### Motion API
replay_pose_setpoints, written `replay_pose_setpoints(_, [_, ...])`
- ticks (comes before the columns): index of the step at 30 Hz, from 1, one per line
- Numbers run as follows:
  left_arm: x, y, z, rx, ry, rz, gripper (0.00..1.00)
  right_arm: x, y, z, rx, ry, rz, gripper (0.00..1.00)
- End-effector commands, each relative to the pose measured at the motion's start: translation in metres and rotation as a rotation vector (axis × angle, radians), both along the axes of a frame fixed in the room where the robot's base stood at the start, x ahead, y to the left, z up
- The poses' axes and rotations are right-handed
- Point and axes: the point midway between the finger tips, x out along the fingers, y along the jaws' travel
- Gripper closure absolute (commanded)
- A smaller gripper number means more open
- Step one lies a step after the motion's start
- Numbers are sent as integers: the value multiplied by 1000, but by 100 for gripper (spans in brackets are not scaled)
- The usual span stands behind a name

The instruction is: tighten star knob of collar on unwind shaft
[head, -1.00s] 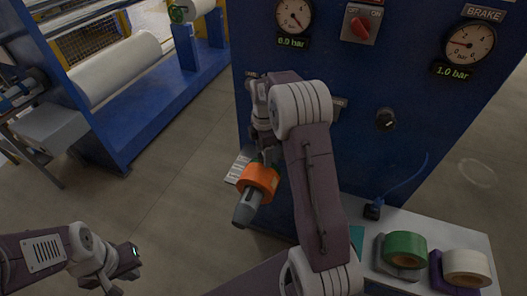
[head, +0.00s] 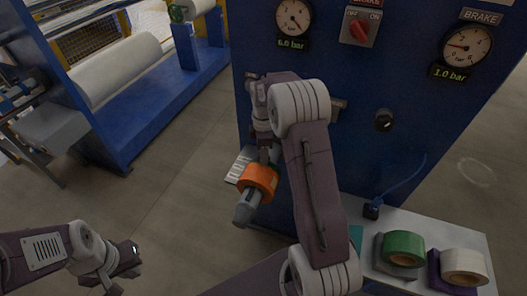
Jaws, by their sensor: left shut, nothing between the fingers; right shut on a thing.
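My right gripper (head: 266,152) hangs from the raised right arm in the middle of the head view. It is shut on an orange and grey tool-like object (head: 258,180), whose grey end points down and slightly left. The fingers are small and partly hidden by the wrist. My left gripper (head: 122,272) is at the lower left, shut and empty, above the floor. A large white film roll (head: 122,68) lies in the blue machine at the upper left. I cannot make out the collar or its star knob for certain.
A blue control cabinet (head: 400,155) stands behind the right arm, with gauges, a red switch (head: 360,32) and a black knob (head: 384,121). Open floor lies between the machines.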

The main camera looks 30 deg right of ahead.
Motion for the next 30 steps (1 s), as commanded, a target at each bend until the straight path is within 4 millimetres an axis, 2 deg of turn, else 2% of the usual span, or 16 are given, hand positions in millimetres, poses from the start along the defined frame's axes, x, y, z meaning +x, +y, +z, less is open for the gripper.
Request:
replay_pose_setpoints(15, [0,0,13,0,0,0,100,0,0,1,0,0,-325,100])
replay_pose_setpoints(30, [0,0,14,0,0,0,100,0,0,0,0,-1,-397,100])
